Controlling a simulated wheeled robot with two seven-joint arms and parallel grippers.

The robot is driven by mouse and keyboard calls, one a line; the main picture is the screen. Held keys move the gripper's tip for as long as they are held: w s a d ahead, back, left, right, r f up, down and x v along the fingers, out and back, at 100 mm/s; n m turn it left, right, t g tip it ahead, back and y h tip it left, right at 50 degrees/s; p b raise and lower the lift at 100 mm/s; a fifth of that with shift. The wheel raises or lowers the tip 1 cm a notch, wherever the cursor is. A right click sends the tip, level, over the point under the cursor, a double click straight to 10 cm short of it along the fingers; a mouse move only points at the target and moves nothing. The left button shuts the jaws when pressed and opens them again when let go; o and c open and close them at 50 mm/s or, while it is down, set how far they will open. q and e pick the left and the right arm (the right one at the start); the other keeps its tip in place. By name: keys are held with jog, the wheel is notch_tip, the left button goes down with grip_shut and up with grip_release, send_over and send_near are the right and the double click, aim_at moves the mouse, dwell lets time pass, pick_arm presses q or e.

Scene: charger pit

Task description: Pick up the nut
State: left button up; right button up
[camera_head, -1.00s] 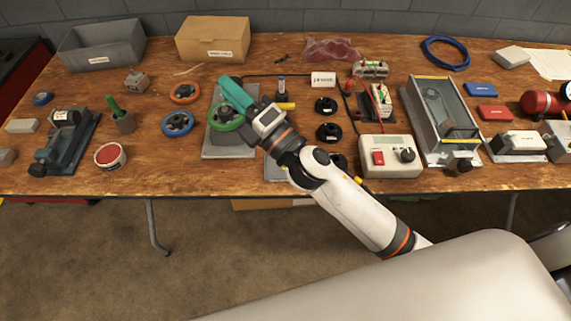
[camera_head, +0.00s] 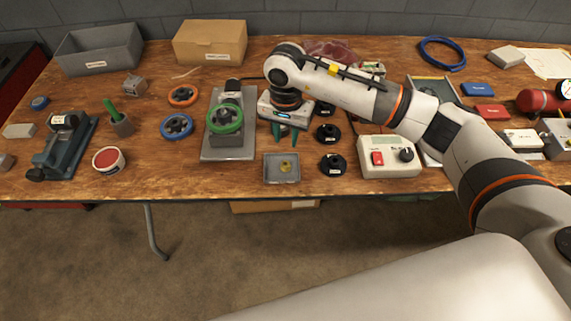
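A small brass-coloured nut (camera_head: 286,167) lies in a shallow grey tray (camera_head: 270,179) near the front edge of the table. My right gripper (camera_head: 285,136) points down behind the tray, on its far side. Its two teal fingers are spread apart with nothing seen between them. It is apart from the nut. The green handwheel (camera_head: 224,130) sits on a grey fixture (camera_head: 212,153) to the left of the gripper. My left gripper is not in view.
Several black round parts stand right of the gripper, with a white control box (camera_head: 388,170) beyond them. A blue handwheel (camera_head: 176,127) and an orange one (camera_head: 183,95) lie to the left.

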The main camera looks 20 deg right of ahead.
send_over(286, 166)
jog(key=f, duration=0.4)
jog(key=shift+w+f+p, duration=0.3)
jog(key=shift+f+p, duration=0.05)
jog(key=shift+f, duration=0.05)
jog(key=shift+w+d+f+p, duration=0.1)
jog(key=shift+f+p, duration=0.5)
jog(key=shift+f, duration=2.1)
grip_shut()
